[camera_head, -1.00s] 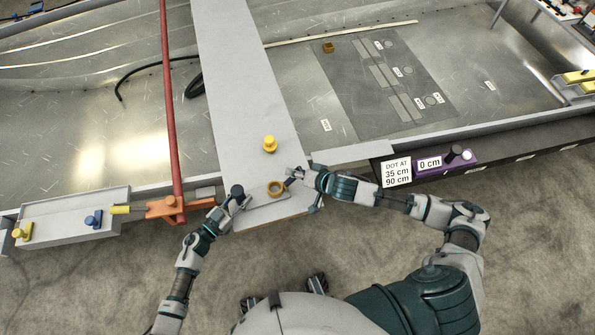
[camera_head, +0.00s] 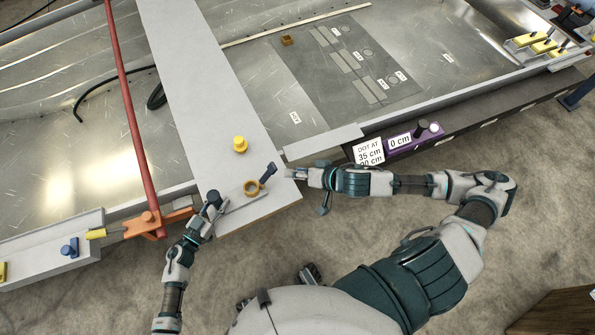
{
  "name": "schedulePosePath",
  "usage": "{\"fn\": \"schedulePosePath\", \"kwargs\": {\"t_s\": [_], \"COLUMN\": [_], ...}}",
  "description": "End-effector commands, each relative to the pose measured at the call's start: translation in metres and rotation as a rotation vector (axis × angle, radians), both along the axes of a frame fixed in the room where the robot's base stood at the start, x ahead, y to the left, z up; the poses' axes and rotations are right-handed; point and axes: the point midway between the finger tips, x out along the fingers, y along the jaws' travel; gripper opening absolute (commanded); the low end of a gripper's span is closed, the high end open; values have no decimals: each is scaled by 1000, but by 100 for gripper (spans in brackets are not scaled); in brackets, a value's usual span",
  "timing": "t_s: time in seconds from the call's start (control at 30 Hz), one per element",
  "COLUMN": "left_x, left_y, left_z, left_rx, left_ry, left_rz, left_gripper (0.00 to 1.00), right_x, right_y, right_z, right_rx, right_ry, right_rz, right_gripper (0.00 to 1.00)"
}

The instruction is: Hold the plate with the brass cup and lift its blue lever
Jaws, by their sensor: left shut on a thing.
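The small grey plate (camera_head: 238,203) lies on the pale board near its front end. A brass cup (camera_head: 251,188) stands on it. The dark blue lever (camera_head: 268,172) is at the plate's right end, slanting up and to the right. My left gripper (camera_head: 211,208) is shut on the plate's left end; its fingers are small and partly hidden by a dark round part. My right gripper (camera_head: 290,173) is to the right of the lever, with a gap between them. Its fingers are too small to tell whether they are open.
A yellow peg (camera_head: 240,144) stands on the board behind the plate. A red pole (camera_head: 130,120) with an orange clamp (camera_head: 158,223) is to the left. A purple unit (camera_head: 411,140) and a dot sign (camera_head: 368,153) are on the right rail.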

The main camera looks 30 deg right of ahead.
Motion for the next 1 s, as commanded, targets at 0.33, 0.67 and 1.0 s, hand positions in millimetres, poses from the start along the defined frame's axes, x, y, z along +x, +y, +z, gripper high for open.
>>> {"fn": "schedulePosePath", "kwargs": {"t_s": [0.33, 0.67, 1.0], "left_x": [0, 0, -13], "left_y": [1, 0, 20], "left_z": [-1, 0, -1], "left_rx": [2, 1, 4], "left_ry": [1, 1, 1], "left_rz": [2, 1, 1], "left_gripper": [0, 66, 66], "right_x": [-1, -1, -1], "right_y": [-1, -1, -1], "right_z": [1, 1, 1], "right_rx": [1, 1, 1], "right_ry": [0, 0, 0], "right_rz": [0, 0, 0], "right_gripper": [40, 40, 40]}}
